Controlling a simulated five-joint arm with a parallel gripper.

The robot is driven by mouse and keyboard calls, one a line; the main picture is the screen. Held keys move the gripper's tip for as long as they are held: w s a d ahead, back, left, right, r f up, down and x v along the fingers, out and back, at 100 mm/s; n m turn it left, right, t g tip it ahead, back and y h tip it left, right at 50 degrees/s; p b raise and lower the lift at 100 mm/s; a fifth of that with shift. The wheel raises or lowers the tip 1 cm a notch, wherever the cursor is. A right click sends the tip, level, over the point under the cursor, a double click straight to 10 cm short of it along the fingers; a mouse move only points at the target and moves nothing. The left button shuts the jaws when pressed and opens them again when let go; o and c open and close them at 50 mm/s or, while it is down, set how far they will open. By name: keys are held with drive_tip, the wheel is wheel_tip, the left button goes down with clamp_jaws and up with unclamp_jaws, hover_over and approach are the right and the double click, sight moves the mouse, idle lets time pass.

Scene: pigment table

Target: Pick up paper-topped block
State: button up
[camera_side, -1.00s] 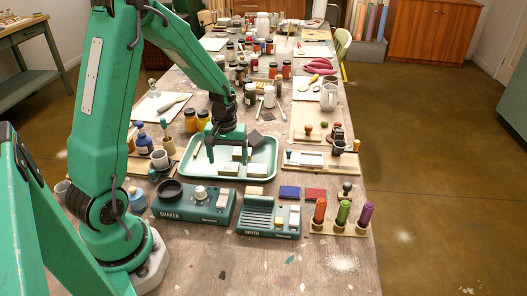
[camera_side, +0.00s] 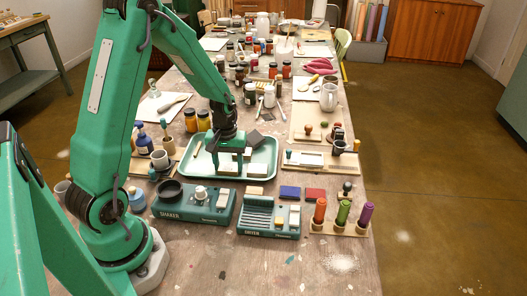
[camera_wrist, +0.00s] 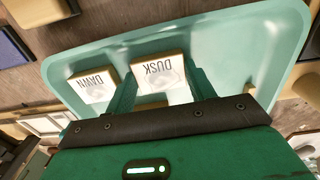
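Pale blocks with light tops lie in the mint-green tray (camera_side: 273,160) in the side view. In the wrist view, two have white paper tops: the DUSK block (camera_wrist: 160,71) and the DAWN block (camera_wrist: 92,86) to its left. A third block (camera_wrist: 151,106) shows only in part behind my gripper's body. My gripper (camera_wrist: 165,80) is open, with one finger on each side of the DUSK block. I cannot tell whether the fingers touch it. In the side view, my gripper (camera_side: 228,163) is down in the tray among the blocks, which it partly hides.
A dark square (camera_side: 266,142) leans at the tray's far side. The shaker (camera_side: 197,204) and dryer (camera_side: 268,218) stand in front of the tray. Jars (camera_side: 197,120) stand behind it at the left. A wooden board with a frame (camera_side: 318,160) lies to the right.

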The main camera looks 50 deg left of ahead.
sight(229, 168)
drive_tip(key=c, duration=0.3)
drive_tip(key=shift+r, duration=0.7)
drive_tip(key=r, duration=0.3)
drive_tip(key=shift+d, duration=0.25)
drive_tip(key=s+d+r, duration=0.2)
drive_tip(key=d+r, duration=0.4)
drive_tip(key=d, duration=0.5)
drive_tip(key=shift+r, duration=0.3)
drive_tip(key=shift+m, duration=0.3)
drive_tip(key=s+d, duration=0.1)
drive_tip(key=d, duration=0.2)
drive_tip(key=s+d+f, duration=0.1)
drive_tip(key=d, duration=0.2)
drive_tip(key=s+d, duration=0.1)
drive_tip(key=d, duration=0.2)
drive_tip(key=shift+s+d+f, duration=0.1)
drive_tip(key=shift+d+f, duration=0.2)
drive_tip(key=shift+d, duration=0.05)
drive_tip(key=shift+f, duration=0.15)
